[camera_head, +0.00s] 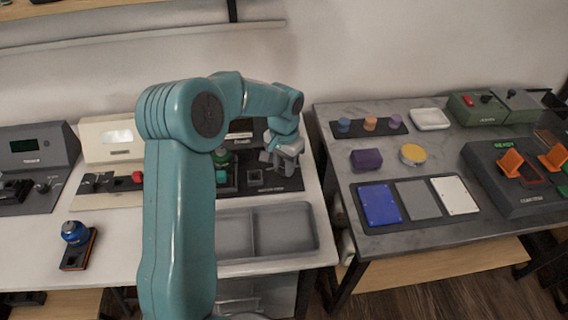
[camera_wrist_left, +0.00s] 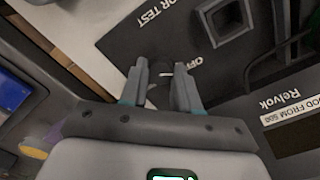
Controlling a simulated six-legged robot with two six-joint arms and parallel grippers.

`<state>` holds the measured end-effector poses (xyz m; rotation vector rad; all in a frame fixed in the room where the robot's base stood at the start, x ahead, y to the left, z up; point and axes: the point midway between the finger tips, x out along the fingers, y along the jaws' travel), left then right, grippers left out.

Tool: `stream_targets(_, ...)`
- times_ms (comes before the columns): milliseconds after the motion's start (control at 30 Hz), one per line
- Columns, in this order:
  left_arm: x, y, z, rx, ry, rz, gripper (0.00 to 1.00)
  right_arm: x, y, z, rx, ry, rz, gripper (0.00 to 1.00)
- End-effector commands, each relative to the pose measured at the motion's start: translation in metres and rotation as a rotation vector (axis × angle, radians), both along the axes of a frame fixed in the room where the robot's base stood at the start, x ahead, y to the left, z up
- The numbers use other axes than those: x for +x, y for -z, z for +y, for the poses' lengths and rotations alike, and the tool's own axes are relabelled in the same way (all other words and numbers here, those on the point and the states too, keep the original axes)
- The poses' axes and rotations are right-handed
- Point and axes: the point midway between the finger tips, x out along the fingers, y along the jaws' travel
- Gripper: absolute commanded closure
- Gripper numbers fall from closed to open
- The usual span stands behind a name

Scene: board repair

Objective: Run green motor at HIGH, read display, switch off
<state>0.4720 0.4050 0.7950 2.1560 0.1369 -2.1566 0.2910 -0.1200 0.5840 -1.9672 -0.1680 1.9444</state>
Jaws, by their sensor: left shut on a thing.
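The dark motor test station stands at the back of the left table, partly hidden behind my left arm. Its panel (camera_wrist_left: 120,40) shows the words "OR TEST" and "OFF" in the left wrist view. A green motor (camera_head: 221,176) sits on the station, just right of my arm. My left gripper (camera_head: 270,160) is over the station's right part. In the left wrist view its fingers (camera_wrist_left: 163,88) are shut on a small dark knob (camera_wrist_left: 166,69) with a pale mark, beside "OFF". The display (camera_wrist_left: 300,140) near the "Relvok" label looks dark; no reading is legible.
A grey two-part tray (camera_head: 284,233) lies in front of the station. A blue motor (camera_head: 75,232) stands on a dark base at left. A cream device (camera_head: 112,150) and a dark device (camera_head: 35,155) are to the left. The right table (camera_head: 335,150) holds other parts.

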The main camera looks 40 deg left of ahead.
Motion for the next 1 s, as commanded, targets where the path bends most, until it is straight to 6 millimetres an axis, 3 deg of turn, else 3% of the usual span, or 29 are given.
stream_targets(133, 0.000, -0.001, 0.001, 0.000, -0.002, 0.000, 1.00, 0.000, 0.000, 0.000, 0.000, 0.000, 0.000, 0.00)
stream_targets(167, 0.000, -0.001, 0.001, 0.000, -0.002, 0.000, 0.59, 0.000, 0.000, 0.000, 0.000, 0.000, 0.000, 0.00)
stream_targets(200, 0.000, -0.001, 0.001, 0.000, -0.002, 0.000, 0.46, 0.000, 0.000, 0.000, 0.000, 0.000, 0.000, 0.00)
stream_targets(233, 0.000, -0.001, 0.001, 0.000, -0.002, 0.000, 0.44, 0.000, 0.000, 0.000, 0.000, 0.000, 0.000, 0.00)
stream_targets(500, 0.000, -0.001, 0.000, 0.000, 0.000, 0.000, 0.44, 0.000, 0.000, 0.000, 0.000, 0.000, 0.000, 0.00)
stream_targets(633, 0.000, -0.012, 0.000, 0.000, 0.000, -0.002, 0.44, 0.000, -0.002, 0.000, 0.000, 0.000, 0.000, 0.00)
stream_targets(767, 0.001, -0.040, 0.000, 0.002, 0.000, -0.005, 0.44, 0.000, -0.006, 0.000, 0.000, 0.000, 0.000, 0.00)
stream_targets(1000, 0.001, -0.105, 0.000, 0.002, -0.001, -0.005, 0.44, 0.000, -0.015, 0.000, 0.000, 0.000, 0.000, 0.00)
